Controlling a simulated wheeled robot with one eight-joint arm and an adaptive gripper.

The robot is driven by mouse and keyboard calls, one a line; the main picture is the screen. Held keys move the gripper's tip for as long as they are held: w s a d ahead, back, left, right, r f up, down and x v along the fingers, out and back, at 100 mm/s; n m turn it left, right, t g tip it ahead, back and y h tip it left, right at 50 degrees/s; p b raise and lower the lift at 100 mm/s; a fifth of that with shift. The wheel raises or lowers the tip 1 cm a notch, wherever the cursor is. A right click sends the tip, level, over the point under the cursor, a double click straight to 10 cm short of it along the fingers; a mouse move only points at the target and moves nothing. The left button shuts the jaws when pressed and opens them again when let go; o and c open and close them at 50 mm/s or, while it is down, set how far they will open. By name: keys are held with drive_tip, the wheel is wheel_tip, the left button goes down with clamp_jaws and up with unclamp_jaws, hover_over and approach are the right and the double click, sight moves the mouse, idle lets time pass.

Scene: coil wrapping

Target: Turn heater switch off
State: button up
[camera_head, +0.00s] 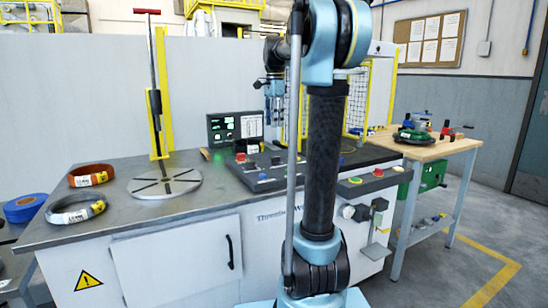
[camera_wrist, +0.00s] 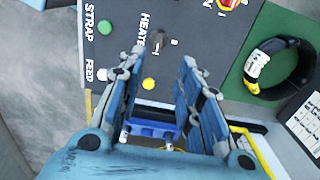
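The heater switch (camera_wrist: 158,42) is a small dark knob beside the "HEATE..." lettering on the dark control panel (camera_wrist: 185,20). Small marks sit around it; which one it points to is too small to tell. My gripper (camera_wrist: 163,57) is open and empty, and the switch shows just beyond the gap between its fingertips, apart from both fingers in the picture. In the head view my gripper (camera_head: 273,105) hangs pointing down above and behind the control panel (camera_head: 258,180), clear of it. The switch is too small to pick out there.
Near the switch are a yellow button (camera_wrist: 148,84), a green button (camera_wrist: 105,26), a white button (camera_wrist: 102,74) and a red-and-yellow knob (camera_wrist: 228,4). A dark coil (camera_wrist: 280,68) lies on a green mat. A monitor (camera_head: 222,130) stands behind the panel.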

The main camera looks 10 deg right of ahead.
sight(275, 160)
wheel_tip(275, 160, down, 15)
drive_tip(key=shift+r, duration=0.1)
idle(0.4)
drive_tip(key=shift+c, duration=0.6)
clamp_jaws()
